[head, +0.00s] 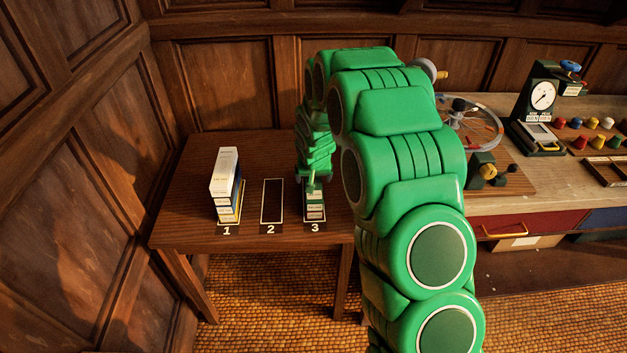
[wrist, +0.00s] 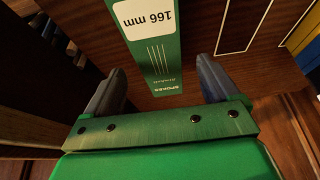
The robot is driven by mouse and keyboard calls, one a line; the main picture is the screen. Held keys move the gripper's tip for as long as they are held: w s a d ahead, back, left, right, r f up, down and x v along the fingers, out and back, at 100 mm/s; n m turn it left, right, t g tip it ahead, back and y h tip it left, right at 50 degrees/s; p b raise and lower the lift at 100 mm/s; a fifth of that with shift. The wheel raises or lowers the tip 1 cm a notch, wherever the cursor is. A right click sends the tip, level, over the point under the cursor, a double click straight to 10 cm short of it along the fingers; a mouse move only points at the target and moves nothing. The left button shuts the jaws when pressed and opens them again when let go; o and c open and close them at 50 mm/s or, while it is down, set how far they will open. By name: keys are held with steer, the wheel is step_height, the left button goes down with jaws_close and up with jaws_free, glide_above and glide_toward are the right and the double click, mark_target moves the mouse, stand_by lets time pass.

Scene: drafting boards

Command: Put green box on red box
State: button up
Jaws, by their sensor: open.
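A green box (wrist: 158,60) with a white "166 mm" label lies between my gripper's fingers in the wrist view, with a gap on both sides. In the head view the green box (head: 315,207) is on spot 3 of the small table, partly hidden by my arm. My gripper (wrist: 160,68) is open over its near end; in the head view my gripper (head: 312,184) is down at spot 3. I cannot make out a red box in either view.
A stack of boxes (head: 224,172), white above with blue and yellow edges below, stands on spot 1 of the wooden table (head: 185,205). Spot 2 (head: 271,201) is empty. To the right, a workbench (head: 490,200) holds a dial gauge (head: 540,97), a wheel and coloured knobs. Panelled walls are close behind and left.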

steer(key=v, duration=0.8)
steer(key=s+d+r+g, duration=0.1)
steer(key=s+d+r, duration=0.35)
steer(key=s, duration=0.65)
steer(key=s+d+r+g, duration=0.25)
steer(key=s+r, duration=0.35)
steer(key=s, duration=0.5)
steer(key=s+d+r+g, duration=0.1)
steer(key=s+d+r, duration=0.4)
steer(key=s, duration=0.5)
steer(key=s+r+g, duration=0.2)
steer(key=s+r, duration=0.1)
steer(key=s, duration=1.4)
steer(key=shift+a, duration=0.45)
